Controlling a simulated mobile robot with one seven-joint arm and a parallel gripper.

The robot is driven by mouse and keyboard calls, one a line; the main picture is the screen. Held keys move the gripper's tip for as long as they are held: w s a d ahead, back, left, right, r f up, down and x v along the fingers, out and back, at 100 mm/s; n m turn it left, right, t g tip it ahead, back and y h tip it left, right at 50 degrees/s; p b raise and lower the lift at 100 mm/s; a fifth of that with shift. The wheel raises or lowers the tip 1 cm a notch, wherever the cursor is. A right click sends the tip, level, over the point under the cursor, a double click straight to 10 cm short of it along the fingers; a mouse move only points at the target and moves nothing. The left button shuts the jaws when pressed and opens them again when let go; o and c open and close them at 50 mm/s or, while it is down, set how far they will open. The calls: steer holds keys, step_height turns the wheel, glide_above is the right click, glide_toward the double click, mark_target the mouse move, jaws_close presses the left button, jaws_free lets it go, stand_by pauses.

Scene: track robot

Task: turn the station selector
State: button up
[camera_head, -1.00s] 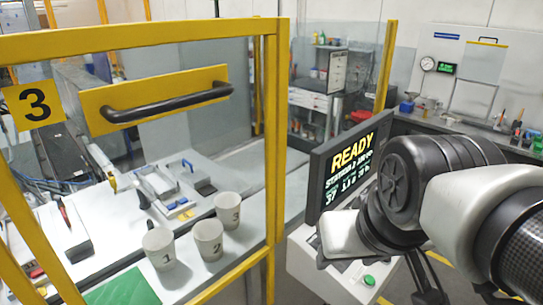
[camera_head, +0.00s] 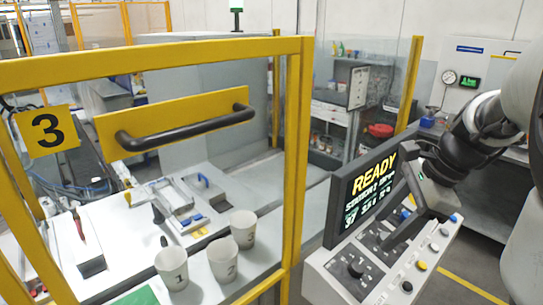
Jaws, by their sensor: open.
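The control console (camera_head: 330,284) stands right of the yellow-framed guard. A black rotary selector knob (camera_head: 356,267) sits at the left front of its sloping panel. The screen (camera_head: 370,192) above the panel reads READY and a smaller line that looks like STATION 2. My gripper (camera_head: 398,230) is open and hangs over the panel, up and to the right of the knob. It appears apart from the knob. It covers part of the panel's middle and the screen's right edge. Whether its fingertips touch the panel cannot be told.
Yellow (camera_head: 422,265), white (camera_head: 407,286) and blue (camera_head: 434,247) buttons line the panel's right side. The yellow guard door with its black handle (camera_head: 185,130) stands to the left. Cups (camera_head: 172,268) numbered 1, 2 and 3 stand on the table behind it.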

mark_target(359, 266)
steer(key=w+d+f+m, duration=0.1)
steer(key=w+d+m, duration=0.1)
steer(key=d+m, duration=0.25)
steer(key=x, duration=1.7)
steer(key=shift+s+f+b, duration=0.2)
steer(key=shift+f+b, duration=0.05)
steer(key=shift+b, duration=0.1)
steer(key=c, duration=1)
steer(key=shift+c, duration=0.2)
